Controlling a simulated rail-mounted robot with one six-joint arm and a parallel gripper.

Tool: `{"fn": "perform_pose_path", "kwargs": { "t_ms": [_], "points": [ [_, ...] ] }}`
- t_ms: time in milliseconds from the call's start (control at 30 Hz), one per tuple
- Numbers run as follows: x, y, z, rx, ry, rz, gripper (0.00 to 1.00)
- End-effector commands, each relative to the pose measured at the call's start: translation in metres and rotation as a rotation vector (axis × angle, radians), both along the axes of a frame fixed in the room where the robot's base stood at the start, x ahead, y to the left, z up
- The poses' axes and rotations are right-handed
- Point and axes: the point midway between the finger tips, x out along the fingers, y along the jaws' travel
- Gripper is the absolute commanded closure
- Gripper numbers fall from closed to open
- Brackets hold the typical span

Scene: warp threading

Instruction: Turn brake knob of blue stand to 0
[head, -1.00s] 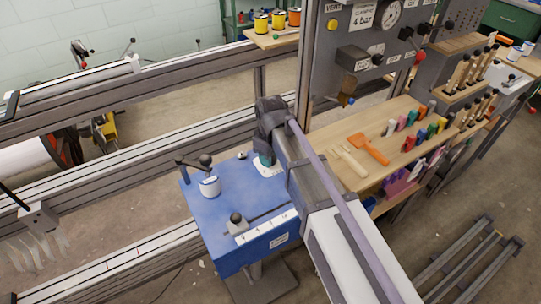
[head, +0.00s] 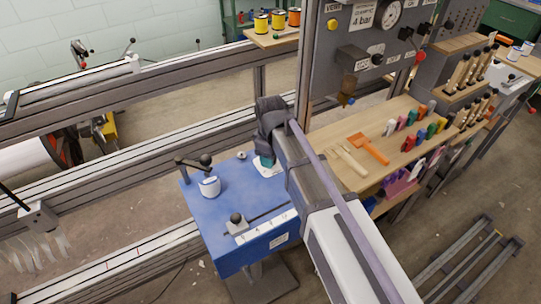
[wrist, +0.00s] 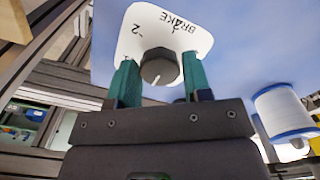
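The blue stand (head: 215,225) is left of centre in the head view. My gripper (head: 267,160) reaches down to its far right corner, and my arm hides part of that corner. In the wrist view the dark round brake knob (wrist: 160,67) sits on a white plate (wrist: 130,45) marked BRAKE, with the figures 2 and 1 readable. A white line on the knob points toward the bottom of the picture. The teal fingers of my gripper (wrist: 160,80) stand on either side of the knob and appear to press against it. The 0 mark is not visible.
A wooden bench (head: 335,130) with tools lies to the right, below a grey gauge panel (head: 350,40). Metal rails (head: 120,170) run behind the stand.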

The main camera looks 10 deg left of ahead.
Motion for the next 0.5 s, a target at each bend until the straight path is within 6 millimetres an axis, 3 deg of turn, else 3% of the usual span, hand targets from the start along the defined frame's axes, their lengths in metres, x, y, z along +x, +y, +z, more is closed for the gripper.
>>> {"fn": "perform_pose_path", "kwargs": {
  "t_ms": [200, 500],
  "points": [
    [0.0002, 0.0002, 0.0000, 0.001, -0.001, -0.001, 0.34],
    [0.0004, 0.0002, 0.0055, 0.001, -0.001, -0.001, 0.34]
  ]
}}
